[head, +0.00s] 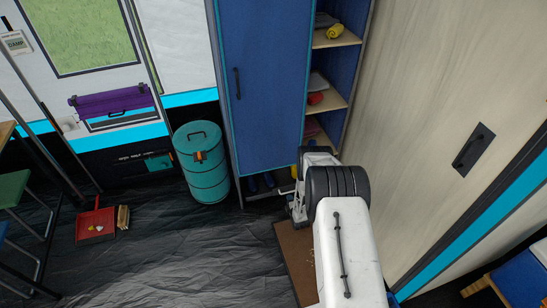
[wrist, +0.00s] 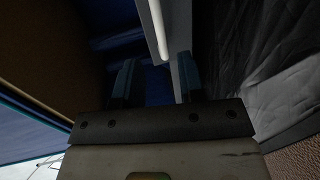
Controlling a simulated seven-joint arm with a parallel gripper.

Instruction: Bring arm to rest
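My gripper (wrist: 156,82) shows in the wrist view with its two dark blue fingers apart and nothing visible between them. In the head view my white arm reaches up from the lower right, and its black joint hides much of the wrist. The arm's end is low, in front of the lower part of the blue wardrobe (head: 262,85). The fingers cannot be made out clearly there. A pale bar (wrist: 158,28) lies beyond the fingers in the wrist view; whether it touches them I cannot tell.
Open shelves (head: 328,100) with folded cloths stand right of the wardrobe door. A teal canister (head: 202,165) stands to the left. A red dustpan (head: 96,222) lies on the dark floor sheet (head: 190,258). A brown mat (head: 297,255) lies beside my arm. A pale wooden panel (head: 430,90) bounds the right.

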